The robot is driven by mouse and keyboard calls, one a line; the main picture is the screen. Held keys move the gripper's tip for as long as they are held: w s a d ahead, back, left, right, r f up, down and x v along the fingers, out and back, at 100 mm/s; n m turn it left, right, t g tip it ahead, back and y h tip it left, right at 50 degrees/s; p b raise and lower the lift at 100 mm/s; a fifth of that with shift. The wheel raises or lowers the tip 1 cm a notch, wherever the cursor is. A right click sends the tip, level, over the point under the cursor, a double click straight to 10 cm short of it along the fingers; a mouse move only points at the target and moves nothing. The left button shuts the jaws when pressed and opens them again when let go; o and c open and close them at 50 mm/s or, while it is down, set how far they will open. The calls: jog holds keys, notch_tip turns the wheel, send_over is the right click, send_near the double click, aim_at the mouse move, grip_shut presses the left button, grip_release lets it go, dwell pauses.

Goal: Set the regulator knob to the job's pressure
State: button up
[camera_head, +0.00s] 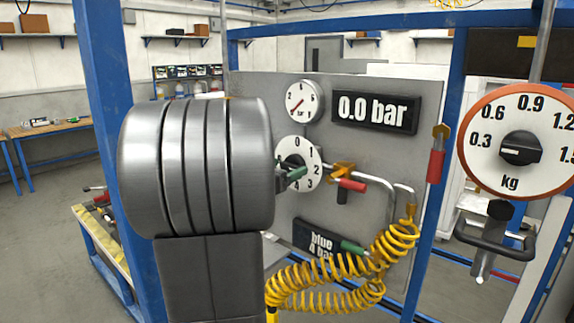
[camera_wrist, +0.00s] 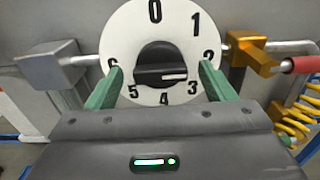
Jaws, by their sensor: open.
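The regulator knob (camera_wrist: 160,58) is black on a round white dial (camera_wrist: 125,42) numbered from 0 to 6. In the wrist view its white mark points right, close to 2 or 3. My gripper (camera_wrist: 160,68) is open, with one green finger on each side of the knob and gaps visible. In the head view the dial (camera_head: 311,157) is partly hidden behind my arm and gripper (camera_head: 292,174). The digital display (camera_head: 376,109) reads 0.0 bar. The round gauge (camera_head: 304,101) above the dial has a red needle pointing lower left. A sign (camera_head: 320,240) reads "blue 4 bar".
An orange valve with a red handle (camera_head: 351,185) sits right of the dial. A coiled yellow hose (camera_head: 330,275) hangs below. A kg dial scale (camera_head: 520,115) with a hook hangs at the right. Blue posts (camera_head: 95,60) frame the grey panel (camera_head: 260,90).

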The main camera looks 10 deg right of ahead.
jog(key=shift+w+d, duration=0.4)
jog(key=shift+d, duration=0.1)
jog(key=c, duration=1)
jog(key=shift+f+b, duration=0.15)
jog(key=shift+b, duration=0.35)
